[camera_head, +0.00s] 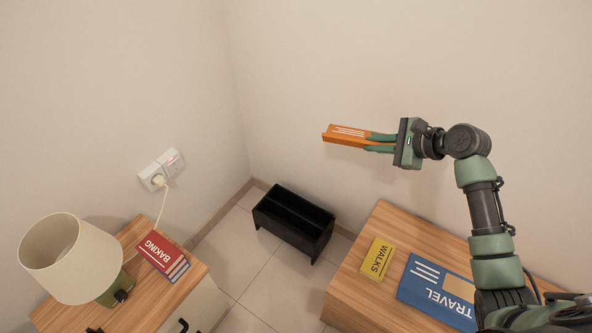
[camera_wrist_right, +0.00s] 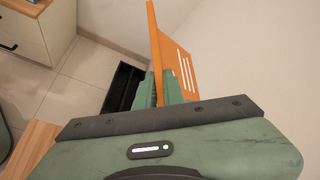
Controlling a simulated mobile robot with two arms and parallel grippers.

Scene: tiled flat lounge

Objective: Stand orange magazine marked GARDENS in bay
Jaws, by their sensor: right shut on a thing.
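An orange magazine (camera_head: 344,134) is held by my right gripper (camera_head: 381,142) high in front of the wall, above and to the right of the black rack. White lines show on its face; no title can be read. In the right wrist view the orange magazine (camera_wrist_right: 160,50) stands between the green fingers of my right gripper (camera_wrist_right: 164,88), which are shut on it. The black rack (camera_head: 293,222) with open bays stands on the floor between the two wooden units; it also shows partly behind the gripper in the right wrist view (camera_wrist_right: 122,88). My left gripper is not in view.
A wooden top (camera_head: 375,315) at right bears a yellow WALKS book (camera_head: 377,258) and a blue TRAVEL magazine (camera_head: 436,285). A cabinet (camera_head: 128,303) at left bears a lamp (camera_head: 70,258) and a red BAKING book (camera_head: 163,256). A cord runs to a wall socket (camera_head: 162,170).

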